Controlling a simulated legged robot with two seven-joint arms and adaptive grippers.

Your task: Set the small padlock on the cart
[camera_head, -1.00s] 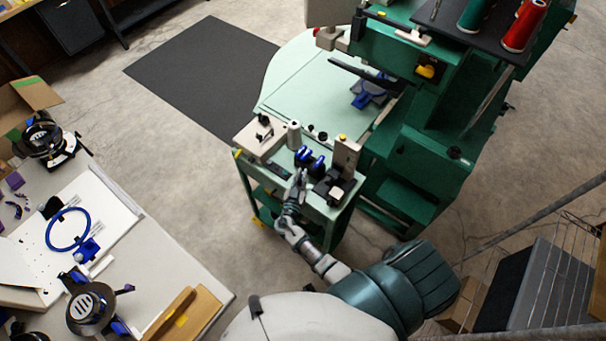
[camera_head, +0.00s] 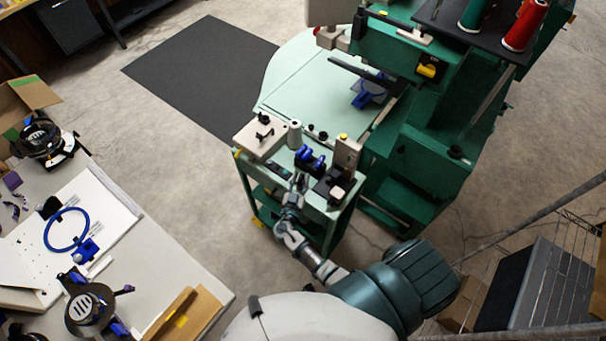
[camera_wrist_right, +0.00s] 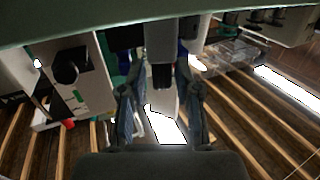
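The green cart (camera_head: 247,190) stands at the centre of the head view, against the green machine. My right gripper (camera_head: 300,181) is at the cart's near edge, beside the blue and black parts (camera_head: 310,159) on its top. In the right wrist view my right gripper (camera_wrist_right: 158,95) has its two fingers apart, with a dark part and a bright pale patch showing in the gap. Nothing is clearly clamped. I cannot pick out the small padlock in either view; it may be hidden by the gripper or too small. My left gripper is out of view.
A pale box (camera_head: 258,136), a white spool (camera_head: 294,134) and a beige block (camera_head: 346,152) crowd the cart top. The green machine (camera_head: 432,155) stands right behind. A workbench (camera_head: 150,262) is at left, a wire rack (camera_head: 560,268) at right. Floor left of the cart is clear.

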